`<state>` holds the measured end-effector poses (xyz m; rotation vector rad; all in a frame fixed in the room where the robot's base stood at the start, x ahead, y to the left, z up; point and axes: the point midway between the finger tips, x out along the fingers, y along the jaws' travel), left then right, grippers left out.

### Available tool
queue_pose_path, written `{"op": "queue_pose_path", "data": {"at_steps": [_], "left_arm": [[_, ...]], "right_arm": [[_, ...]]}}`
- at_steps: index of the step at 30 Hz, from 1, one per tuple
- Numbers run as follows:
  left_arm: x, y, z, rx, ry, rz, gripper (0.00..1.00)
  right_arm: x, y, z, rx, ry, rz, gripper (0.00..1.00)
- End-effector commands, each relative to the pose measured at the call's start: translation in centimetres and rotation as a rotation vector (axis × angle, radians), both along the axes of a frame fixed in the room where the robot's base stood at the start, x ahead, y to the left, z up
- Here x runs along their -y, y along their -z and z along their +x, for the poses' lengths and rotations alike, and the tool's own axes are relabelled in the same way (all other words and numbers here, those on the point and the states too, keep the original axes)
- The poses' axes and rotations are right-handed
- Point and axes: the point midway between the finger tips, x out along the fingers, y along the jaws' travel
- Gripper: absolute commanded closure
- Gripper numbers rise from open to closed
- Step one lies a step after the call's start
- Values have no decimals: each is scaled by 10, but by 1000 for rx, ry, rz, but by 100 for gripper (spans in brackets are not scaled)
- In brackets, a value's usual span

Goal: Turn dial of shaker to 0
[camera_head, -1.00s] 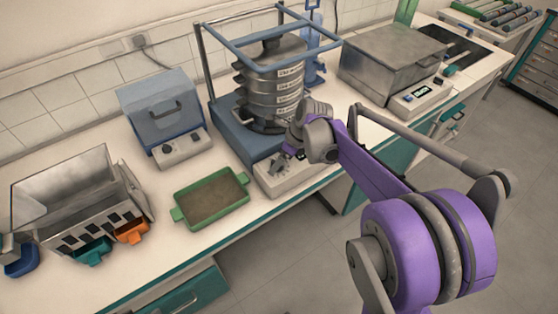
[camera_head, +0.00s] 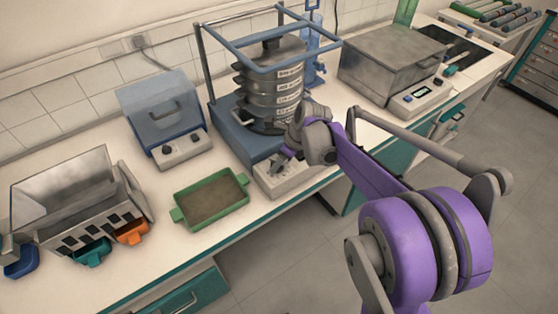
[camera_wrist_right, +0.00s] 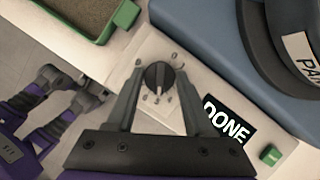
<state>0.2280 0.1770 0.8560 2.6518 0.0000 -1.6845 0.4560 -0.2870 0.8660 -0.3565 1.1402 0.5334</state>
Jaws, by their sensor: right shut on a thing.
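The shaker (camera_head: 236,140) is a blue base with a stack of round metal sieves (camera_head: 270,88) under a blue-barred frame. Its pale front panel (camera_head: 270,188) carries a black dial (camera_wrist_right: 158,77) with a light pointer line, seen in the right wrist view. Small marks ring the dial, too small to read surely. A display (camera_wrist_right: 228,122) beside it reads "DONE". My right gripper (camera_wrist_right: 157,82) is shut on the dial, one finger on each side. In the head view my right gripper (camera_head: 284,160) partly hides the panel. My left gripper is not seen.
A green tray (camera_head: 178,215) lies left of the shaker, near the bench's front edge. A blue-lidded device (camera_head: 160,112) stands behind it. A metal box with scoops (camera_head: 70,170) is at the far left. A lidded bath (camera_head: 390,58) stands right of the shaker.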

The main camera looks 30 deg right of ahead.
Motion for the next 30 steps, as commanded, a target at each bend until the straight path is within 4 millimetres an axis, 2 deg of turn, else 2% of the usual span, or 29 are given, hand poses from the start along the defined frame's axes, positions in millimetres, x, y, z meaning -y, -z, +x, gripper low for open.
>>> {"op": "queue_pose_path", "data": {"at_steps": [11, 30], "left_arm": [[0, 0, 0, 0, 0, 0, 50], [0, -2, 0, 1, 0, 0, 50]], "right_arm": [[1, 0, 1, 0, -148, 0, 100], [3, 0, 5, 1, -742, 1, 100]]}}
